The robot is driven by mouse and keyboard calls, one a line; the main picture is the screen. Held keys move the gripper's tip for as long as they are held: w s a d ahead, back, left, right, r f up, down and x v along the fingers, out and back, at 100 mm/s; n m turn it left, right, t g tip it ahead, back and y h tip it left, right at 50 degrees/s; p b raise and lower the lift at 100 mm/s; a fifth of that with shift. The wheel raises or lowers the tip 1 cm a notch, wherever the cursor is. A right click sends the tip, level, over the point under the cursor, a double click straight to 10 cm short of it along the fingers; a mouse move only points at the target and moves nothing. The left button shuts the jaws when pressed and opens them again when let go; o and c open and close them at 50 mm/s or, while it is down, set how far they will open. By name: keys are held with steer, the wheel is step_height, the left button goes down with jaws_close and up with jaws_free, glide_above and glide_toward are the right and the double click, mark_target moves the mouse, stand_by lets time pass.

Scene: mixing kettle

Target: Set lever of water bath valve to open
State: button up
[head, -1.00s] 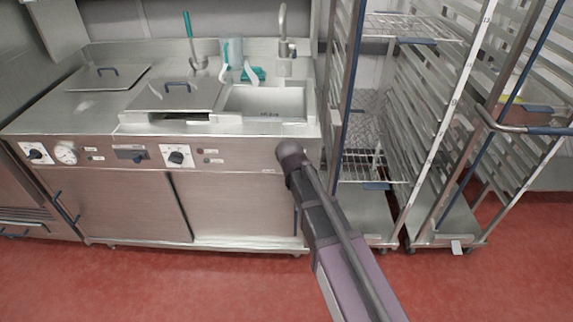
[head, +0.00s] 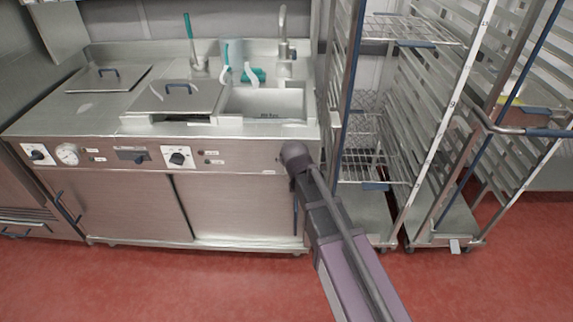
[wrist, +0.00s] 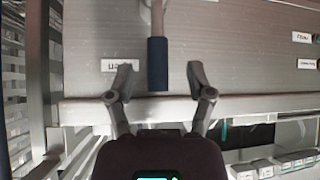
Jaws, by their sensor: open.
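In the wrist view a lever with a dark blue grip (wrist: 157,63) on a metal rod comes down from the top edge against a steel panel. A small white label (wrist: 119,65) is to its left, its text partly hidden by a finger. My gripper (wrist: 158,77) is open, one finger on each side of the blue grip, with gaps between. I cannot tell how far the fingers are from the lever in depth. In the head view my arm ends at the right end of the counter front and covers the gripper and lever.
The steel counter (head: 100,118) has a sink (head: 264,103), a lidded kettle (head: 175,97) and front dials (head: 178,158). Wire-shelf rack trolleys (head: 390,120) stand close to the right of my arm. The red floor (head: 180,285) in front is clear.

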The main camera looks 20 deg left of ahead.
steer(key=shift+p+v, duration=1.5)
steer(key=shift+v, duration=0.85)
steer(key=s+d+r+m+g+h+p, duration=0.1)
steer(key=s+d+g+h+p, duration=0.15)
steer(key=d, duration=0.75)
steer(key=s+d+r+m+g+h+p, duration=0.1)
steer(key=d+m+p, duration=0.15)
steer(key=d, duration=0.75)
steer(key=s+d+r+g+p, duration=0.1)
steer(key=s+d+g+p, duration=0.1)
steer(key=s+d, duration=0.3)
steer(key=s+d+r+m+g+p, duration=0.1)
steer(key=s+d+r+g+p, duration=0.1)
steer(key=d, duration=0.9)
steer(key=s+p, duration=0.1)
steer(key=s, duration=0.1)
steer(key=shift+s+g, duration=0.35)
steer(key=shift+s, duration=0.05)
steer(key=shift+m, duration=0.25)
steer(key=shift+c, duration=0.8)
